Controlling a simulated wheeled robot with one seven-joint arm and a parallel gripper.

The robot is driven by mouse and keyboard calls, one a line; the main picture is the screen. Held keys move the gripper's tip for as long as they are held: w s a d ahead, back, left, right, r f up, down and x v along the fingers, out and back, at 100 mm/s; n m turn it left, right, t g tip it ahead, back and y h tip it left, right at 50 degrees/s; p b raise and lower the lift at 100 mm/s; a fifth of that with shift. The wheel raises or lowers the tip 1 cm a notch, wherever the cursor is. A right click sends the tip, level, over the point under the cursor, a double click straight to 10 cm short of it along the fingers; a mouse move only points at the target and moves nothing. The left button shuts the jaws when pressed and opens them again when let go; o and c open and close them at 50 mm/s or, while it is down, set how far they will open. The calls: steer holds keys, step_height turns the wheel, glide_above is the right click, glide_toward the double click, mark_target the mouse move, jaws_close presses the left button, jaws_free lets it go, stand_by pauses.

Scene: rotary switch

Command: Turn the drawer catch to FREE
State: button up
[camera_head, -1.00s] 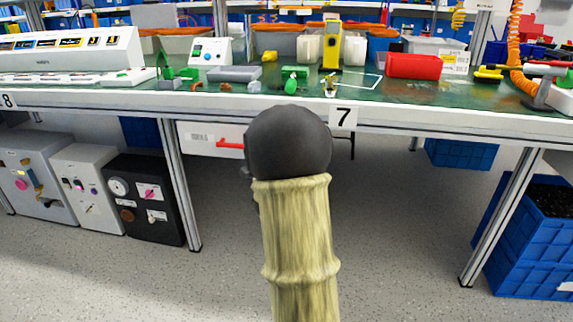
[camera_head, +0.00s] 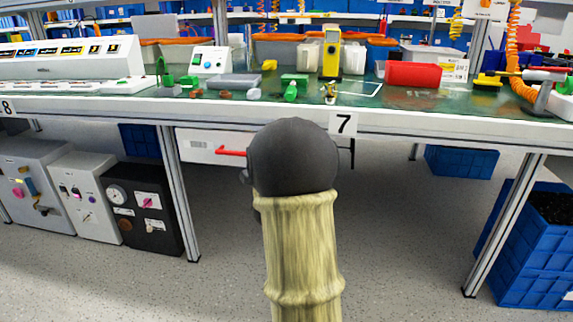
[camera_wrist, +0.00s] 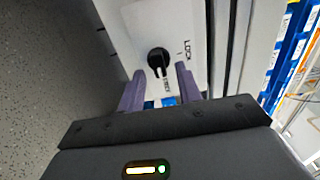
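The drawer (camera_head: 196,147) is white with a red handle (camera_head: 232,151) and sits under the bench top, left of my arm in the head view. My arm hides the catch there. In the wrist view the catch is a round black knob (camera_wrist: 158,59) on a white panel. The word LOCK (camera_wrist: 187,48) is printed beside it at the upper right, and a smaller label (camera_wrist: 166,86), hard to read, is below it. My gripper (camera_wrist: 160,72) is open, its two purple-grey fingers apart. The knob appears just beyond the fingertips, in line with the gap; contact cannot be told.
The bench top (camera_head: 420,112) above carries several small parts and a red bin (camera_head: 413,74). Bench legs stand at left (camera_head: 178,195) and right (camera_head: 503,225). Control boxes (camera_head: 140,200) stand at the lower left, and blue crates (camera_head: 535,245) at the right. The floor between is clear.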

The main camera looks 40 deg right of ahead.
steer(key=b+v, duration=0.4)
steer(key=v, duration=1.3)
steer(key=shift+a, duration=0.25)
steer(key=shift+s, duration=0.1)
stand_by(0.4)
